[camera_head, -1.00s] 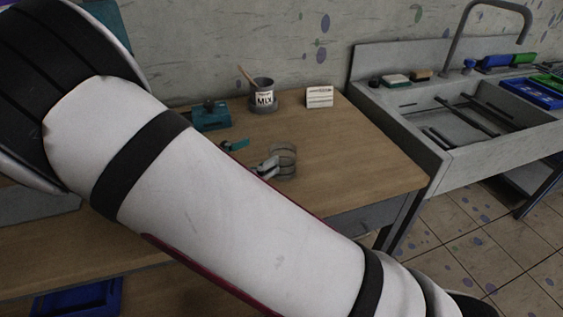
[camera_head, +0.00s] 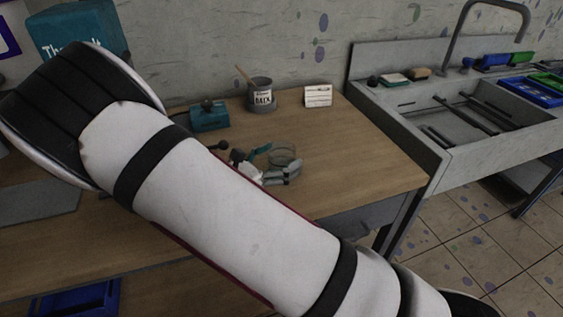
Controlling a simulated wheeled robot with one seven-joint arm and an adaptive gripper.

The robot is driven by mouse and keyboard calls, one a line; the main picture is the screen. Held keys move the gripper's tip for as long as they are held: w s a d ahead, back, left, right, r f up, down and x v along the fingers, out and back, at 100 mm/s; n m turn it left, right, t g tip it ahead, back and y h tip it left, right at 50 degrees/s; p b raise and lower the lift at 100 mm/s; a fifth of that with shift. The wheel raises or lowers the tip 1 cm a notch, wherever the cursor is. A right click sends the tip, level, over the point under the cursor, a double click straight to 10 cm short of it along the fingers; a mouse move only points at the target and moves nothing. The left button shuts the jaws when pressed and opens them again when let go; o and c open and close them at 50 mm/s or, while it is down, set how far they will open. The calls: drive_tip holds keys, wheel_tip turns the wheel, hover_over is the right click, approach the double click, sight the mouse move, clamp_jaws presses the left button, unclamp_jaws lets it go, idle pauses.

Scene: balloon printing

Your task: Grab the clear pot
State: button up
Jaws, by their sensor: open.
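The clear pot (camera_head: 283,152) is a small see-through round vessel standing on the wooden table, right of my arm. My gripper (camera_head: 282,160) is open at the pot. One grey finger lies across the near lower side of the pot. A teal-and-grey finger part is at its left side. The pot seems to sit at or between the fingertips, but I cannot tell whether they touch it. The pot's lower front is partly hidden by the near finger.
Behind the pot are a grey can (camera_head: 261,97) with a stick, a teal box (camera_head: 209,117) and a white card (camera_head: 318,96). A concrete sink (camera_head: 450,150) stands right of the table (camera_head: 350,170). The table's right part is clear. My white arm covers much of the left.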

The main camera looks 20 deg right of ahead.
drive_tip(key=shift+d, duration=0.1)
drive_tip(key=shift+c, duration=0.2)
drive_tip(key=c, duration=1.1)
drive_tip(key=shift+o, duration=0.2)
drive_tip(key=shift+r, duration=0.1)
